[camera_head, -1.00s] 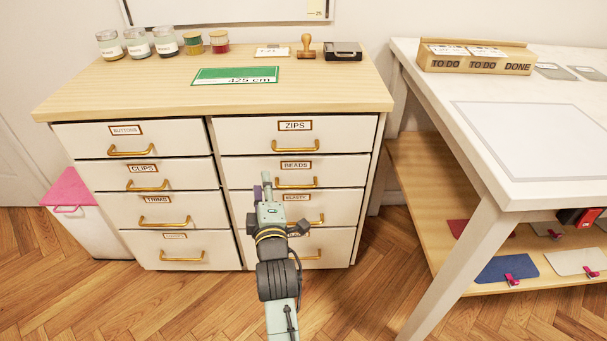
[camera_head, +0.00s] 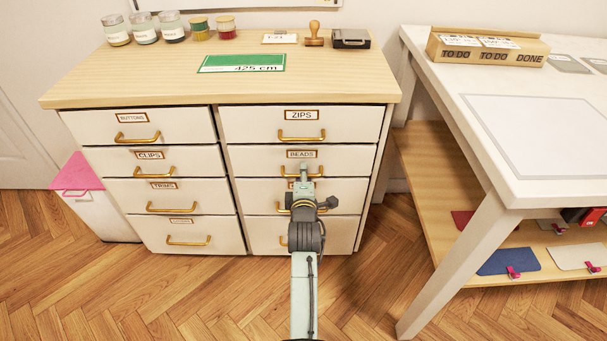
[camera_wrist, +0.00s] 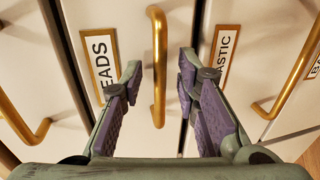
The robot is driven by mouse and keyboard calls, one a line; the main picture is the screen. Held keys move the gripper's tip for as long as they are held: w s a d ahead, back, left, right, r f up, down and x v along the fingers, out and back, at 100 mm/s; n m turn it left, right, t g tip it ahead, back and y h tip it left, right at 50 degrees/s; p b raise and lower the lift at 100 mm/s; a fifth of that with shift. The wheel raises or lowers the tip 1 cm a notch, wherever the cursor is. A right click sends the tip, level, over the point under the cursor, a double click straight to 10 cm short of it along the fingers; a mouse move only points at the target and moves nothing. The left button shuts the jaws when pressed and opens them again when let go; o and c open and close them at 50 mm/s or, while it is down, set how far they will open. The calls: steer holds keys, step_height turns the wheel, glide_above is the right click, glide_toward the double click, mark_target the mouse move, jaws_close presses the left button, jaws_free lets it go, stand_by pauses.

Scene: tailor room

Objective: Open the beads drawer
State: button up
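The beads drawer (camera_head: 345,160) is the second one down in the right column of the white cabinet, and it is shut. Its label (camera_head: 302,154) reads BEADS. In the wrist view its brass handle (camera_wrist: 158,60) stands between the two fingers, and the label (camera_wrist: 103,62) is left of it. My gripper (camera_wrist: 160,80) is open, its purple-padded fingers on both sides of the handle with gaps; I cannot tell whether it is touched. In the head view my gripper (camera_head: 304,172) is at the handle (camera_head: 318,171), covering part of it.
The elastic drawer's label (camera_wrist: 224,55) and handle (camera_wrist: 288,70) are right of my gripper in the wrist view. The zips drawer (camera_head: 350,125) is above. A white table (camera_head: 470,150) stands to the right. The wood floor (camera_head: 200,290) in front is clear.

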steer(key=shift+w, duration=0.2)
jaws_close()
stand_by(0.3)
stand_by(0.5)
